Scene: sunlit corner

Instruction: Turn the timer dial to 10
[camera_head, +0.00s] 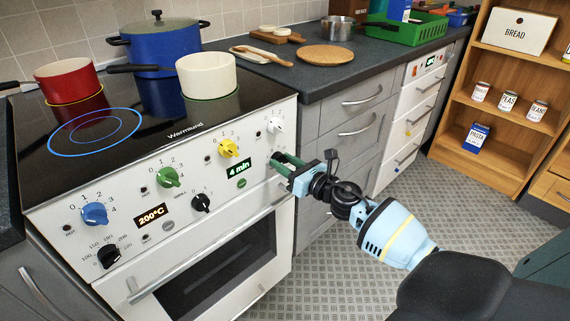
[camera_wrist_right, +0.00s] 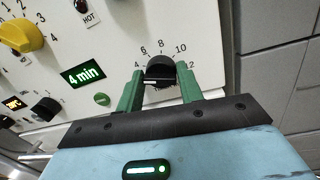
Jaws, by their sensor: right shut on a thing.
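The black timer dial (camera_wrist_right: 160,72) is on the white stove front, with a printed scale around it showing 4, 6, 8, 10 and 12. A green display reading "4 min" (camera_wrist_right: 83,75) sits left of it; it also shows in the head view (camera_head: 238,173). My right gripper (camera_wrist_right: 161,88) has its green fingers on either side of the dial and is shut on it. In the head view my right gripper (camera_head: 279,164) reaches the stove front from the right and hides the dial. My left gripper is not in view.
Other knobs on the panel are yellow (camera_head: 228,148), green (camera_head: 168,178), blue (camera_head: 94,213), white (camera_head: 275,125) and black. Red (camera_head: 68,80), blue (camera_head: 163,44) and white (camera_head: 206,74) pots stand on the hob. The floor right of the stove is clear.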

